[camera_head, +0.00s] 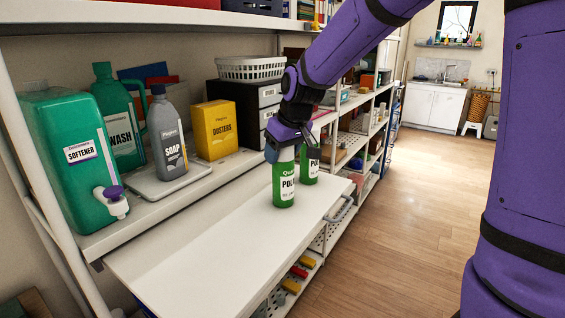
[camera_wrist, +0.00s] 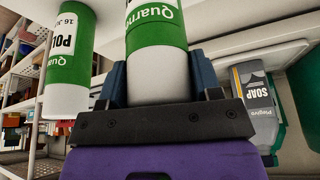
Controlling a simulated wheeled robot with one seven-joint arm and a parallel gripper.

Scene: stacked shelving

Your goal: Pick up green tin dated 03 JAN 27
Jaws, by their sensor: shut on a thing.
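Two green tins with white labels and the letters "POL" are at the right end of the white board. The nearer green tin (camera_head: 284,190) is upright, and my gripper (camera_head: 280,154) is shut around its top from above. In the wrist view, this held tin (camera_wrist: 157,35) sits between the two fingers of my gripper (camera_wrist: 163,82). Its date is too small to read. The other green tin (camera_head: 309,167) stands close behind and to the right. It also shows at the left of the wrist view (camera_wrist: 70,60), its date starting with "16". I cannot tell whether the held tin touches the board.
The white board (camera_head: 200,240) is clear left of the tins. Behind it stand a softener jug (camera_head: 65,150), a wash bottle (camera_head: 118,120), a grey soap bottle (camera_head: 170,135) and a yellow dusters box (camera_head: 215,130). An upper shelf (camera_head: 130,18) overhangs. Open floor (camera_head: 400,240) lies right.

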